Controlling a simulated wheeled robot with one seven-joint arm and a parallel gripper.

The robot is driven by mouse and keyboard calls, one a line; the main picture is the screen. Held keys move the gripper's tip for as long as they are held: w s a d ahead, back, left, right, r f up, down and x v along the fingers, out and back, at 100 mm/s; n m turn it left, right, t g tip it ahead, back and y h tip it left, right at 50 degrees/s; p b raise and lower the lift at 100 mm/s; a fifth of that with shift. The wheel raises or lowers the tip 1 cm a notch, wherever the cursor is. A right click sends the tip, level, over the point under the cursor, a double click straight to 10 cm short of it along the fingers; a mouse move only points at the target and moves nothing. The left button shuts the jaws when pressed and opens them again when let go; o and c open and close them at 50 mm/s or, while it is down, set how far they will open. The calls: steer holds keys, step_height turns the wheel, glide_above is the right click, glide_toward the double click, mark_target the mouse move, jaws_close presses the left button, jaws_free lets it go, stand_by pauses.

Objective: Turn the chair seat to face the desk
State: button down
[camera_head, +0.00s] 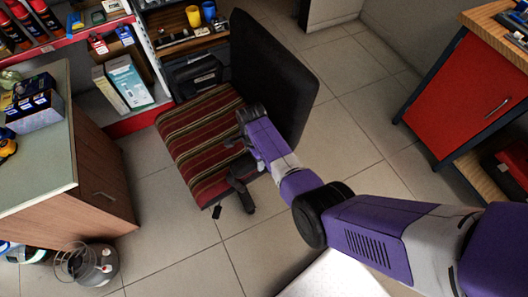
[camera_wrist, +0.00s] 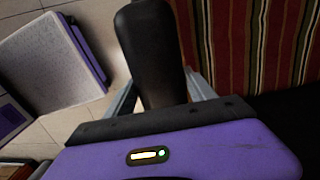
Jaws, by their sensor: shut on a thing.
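The office chair has a red, tan and dark striped seat (camera_head: 195,135) and a tall black backrest (camera_head: 275,70). The backrest stands on the seat's right side, so the seat opens towards the left in the head view. A desk (camera_head: 70,150) with a grey-green top and brown drawers stands left of the chair, with floor between them. My gripper (camera_wrist: 160,92) is at the chair's near side, shut on a black padded armrest (camera_wrist: 150,45). The striped seat also shows right of it in the wrist view (camera_wrist: 255,40). The chair's base is mostly hidden.
Shelves (camera_head: 115,65) with boxes stand close behind the chair. A red cabinet (camera_head: 468,95) stands at the right. A small round heater-like item (camera_head: 90,265) is on the floor by the desk. Tiled floor (camera_head: 180,245) is clear in front of the chair.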

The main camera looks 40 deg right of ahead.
mark_target(247, 161)
steer(key=shift+w+a+m, duration=0.1)
steer(key=shift+a+m, duration=0.5)
steer(key=shift+a, duration=1.05)
steer(key=shift+c, duration=1.6)
jaws_free()
steer(key=shift+r+p, duration=0.6)
steer(key=shift+r, duration=3.3)
